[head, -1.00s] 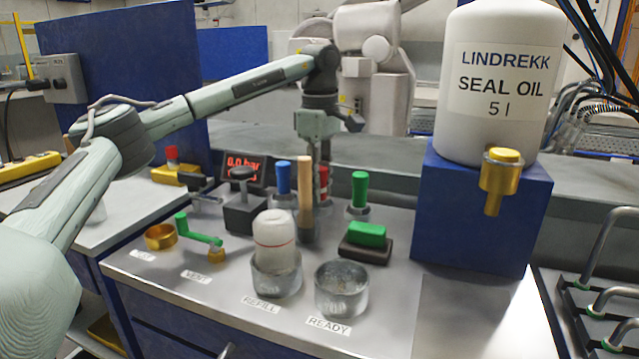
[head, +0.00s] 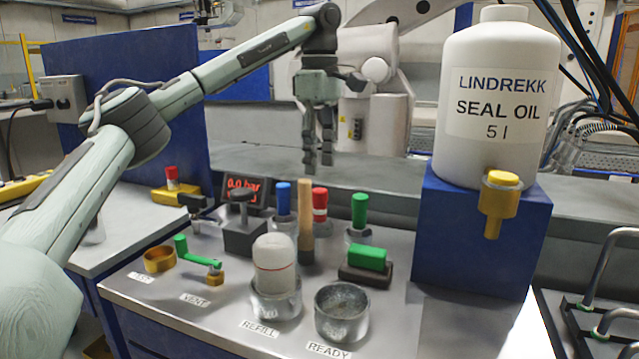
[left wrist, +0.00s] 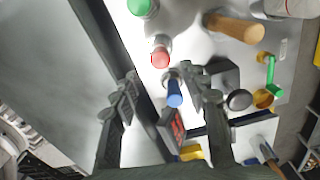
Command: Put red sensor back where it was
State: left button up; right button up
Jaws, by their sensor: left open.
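The red sensor (head: 320,201), a red-topped cylinder with a pale band, stands upright between the blue sensor (head: 283,200) and the green sensor (head: 359,211). Its base is partly hidden behind a wooden handle. My left gripper (head: 318,160) is above the red sensor, pointing down, apart from it and empty. In the left wrist view the fingers (left wrist: 163,80) are spread, with the red sensor (left wrist: 160,58) and blue sensor (left wrist: 174,96) showing between and beyond them. My right gripper is not in view.
A wooden handle (head: 306,225) stands in front of the sensors. A display (head: 246,188) reads 0.0 bar. A white-topped cup (head: 274,262) is at REFILL, an empty metal cup (head: 341,312) at READY. The blue stand (head: 470,240) with the oil bottle (head: 500,90) is at right.

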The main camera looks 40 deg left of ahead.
pick_arm(q)
notch_tip(320, 180, up, 2)
jog(key=shift+r, duration=0.1)
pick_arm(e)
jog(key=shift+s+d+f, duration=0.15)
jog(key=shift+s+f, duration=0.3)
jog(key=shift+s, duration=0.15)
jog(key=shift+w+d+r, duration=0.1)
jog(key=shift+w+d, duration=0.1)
